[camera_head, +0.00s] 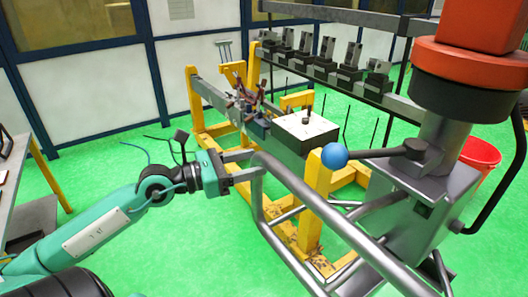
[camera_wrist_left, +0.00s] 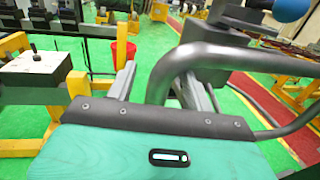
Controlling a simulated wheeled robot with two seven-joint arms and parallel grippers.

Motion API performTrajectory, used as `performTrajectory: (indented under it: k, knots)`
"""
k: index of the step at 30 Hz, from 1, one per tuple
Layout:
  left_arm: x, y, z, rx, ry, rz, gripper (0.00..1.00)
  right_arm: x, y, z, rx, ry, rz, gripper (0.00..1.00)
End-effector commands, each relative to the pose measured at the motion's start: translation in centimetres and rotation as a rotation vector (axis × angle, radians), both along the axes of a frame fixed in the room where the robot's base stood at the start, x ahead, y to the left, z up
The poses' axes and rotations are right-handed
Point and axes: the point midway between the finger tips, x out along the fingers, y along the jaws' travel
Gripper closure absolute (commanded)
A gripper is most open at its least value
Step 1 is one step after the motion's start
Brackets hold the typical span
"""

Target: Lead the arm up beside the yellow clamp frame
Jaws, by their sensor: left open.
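The yellow clamp frame (camera_head: 194,104) stands in the middle of the head view, with yellow posts and a grey beam. It also shows at the left of the left wrist view (camera_wrist_left: 76,84). My right gripper is not in view.
A white-topped block (camera_head: 305,125) and a tangle of small clamp parts sit on the frame. A blue ball knob (camera_head: 335,156) on a lever stands nearby. An orange-topped machine (camera_head: 470,60) and a red bucket (camera_head: 481,153) are right. The green floor at left is mostly clear.

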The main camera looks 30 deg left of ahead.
Motion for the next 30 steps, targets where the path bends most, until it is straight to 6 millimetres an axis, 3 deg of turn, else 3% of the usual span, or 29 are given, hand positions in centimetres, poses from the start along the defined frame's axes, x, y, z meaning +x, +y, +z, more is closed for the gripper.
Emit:
performTrajectory:
  k: [12,25,30]
  knots:
    - [2.8,-1.9,0.2,-0.001,-0.001,0.000,0.48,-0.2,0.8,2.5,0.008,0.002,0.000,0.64]
    - [3.2,-2.2,0.0,0.001,0.000,-0.001,0.48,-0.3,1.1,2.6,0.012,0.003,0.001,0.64]
    - [3.2,-2.2,0.0,0.001,0.001,-0.001,0.79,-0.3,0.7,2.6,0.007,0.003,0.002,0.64]
